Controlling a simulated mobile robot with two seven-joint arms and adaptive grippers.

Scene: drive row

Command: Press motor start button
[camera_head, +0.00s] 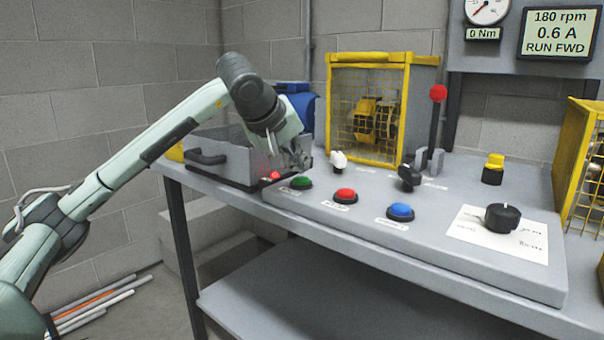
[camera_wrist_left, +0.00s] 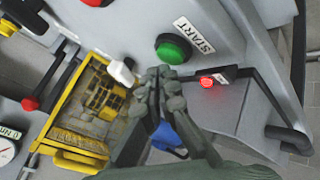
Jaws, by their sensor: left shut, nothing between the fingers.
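The green start button (camera_head: 301,183) sits near the left end of the grey sloped control panel. It also shows in the left wrist view (camera_wrist_left: 172,50), next to a START label (camera_wrist_left: 195,35). My left gripper (camera_head: 301,166) is shut and empty, with its fingertips close by the green button. In the left wrist view the closed fingertips (camera_wrist_left: 166,76) appear just at the button's edge; I cannot tell whether they touch it. The display (camera_head: 558,32) reads 180 rpm, 0.6 A, RUN FWD. My right gripper is not in view.
A red button (camera_head: 345,195), a blue button (camera_head: 400,211) and a black knob (camera_head: 502,217) lie along the panel to the right. Behind stand a white switch (camera_head: 338,160), a red-tipped lever (camera_head: 437,94) and a yellow cage (camera_head: 366,112). A clear-sided guard with a handle (camera_head: 206,157) is at left.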

